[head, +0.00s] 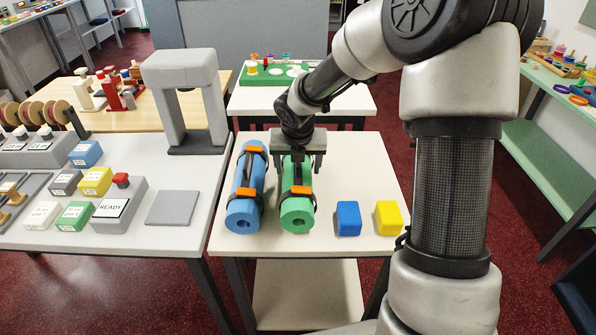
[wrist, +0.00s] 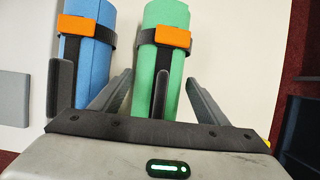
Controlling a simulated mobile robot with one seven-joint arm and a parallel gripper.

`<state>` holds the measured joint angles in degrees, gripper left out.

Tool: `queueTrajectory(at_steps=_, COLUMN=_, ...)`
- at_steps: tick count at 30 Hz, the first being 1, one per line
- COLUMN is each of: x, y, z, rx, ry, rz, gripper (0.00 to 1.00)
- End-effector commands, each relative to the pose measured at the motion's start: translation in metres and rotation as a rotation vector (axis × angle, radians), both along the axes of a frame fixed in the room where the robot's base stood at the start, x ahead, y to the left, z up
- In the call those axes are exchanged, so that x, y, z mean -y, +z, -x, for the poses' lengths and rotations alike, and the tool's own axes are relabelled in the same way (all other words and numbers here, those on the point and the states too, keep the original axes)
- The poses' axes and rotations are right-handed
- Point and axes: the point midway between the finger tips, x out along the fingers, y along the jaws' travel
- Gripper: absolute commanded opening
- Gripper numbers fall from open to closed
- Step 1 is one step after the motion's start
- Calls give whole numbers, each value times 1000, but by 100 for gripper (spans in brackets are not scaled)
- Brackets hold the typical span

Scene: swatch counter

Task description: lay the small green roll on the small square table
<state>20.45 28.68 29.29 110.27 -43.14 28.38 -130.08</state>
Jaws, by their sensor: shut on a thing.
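The green roll (head: 297,207), with a black strap and an orange buckle, lies lengthwise at the white front table (head: 325,222). It also shows in the wrist view (wrist: 158,14). My gripper (head: 301,168) points down over its far part, shut on it, with a finger on each side. I cannot tell whether the roll still rests on the table or is slightly raised. A second white table (head: 345,100) stands behind; I cannot tell which of the two is the small square one.
A blue roll (head: 244,206) lies close left of the green one. A blue block (head: 348,218) and a yellow block (head: 389,218) sit to the right. A grey arch (head: 176,70) stands at the left. The rear table's left part holds a green board (head: 268,75) with spools.

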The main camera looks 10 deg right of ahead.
Motion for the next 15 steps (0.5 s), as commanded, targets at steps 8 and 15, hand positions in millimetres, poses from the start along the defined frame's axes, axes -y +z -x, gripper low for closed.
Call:
queueTrajectory(at_steps=8, x=0, y=-2, z=0, rx=2, ry=-1, rz=0, gripper=40)
queueTrajectory(at_steps=15, x=0, y=-5, z=0, rx=1, ry=-1, rz=0, gripper=87)
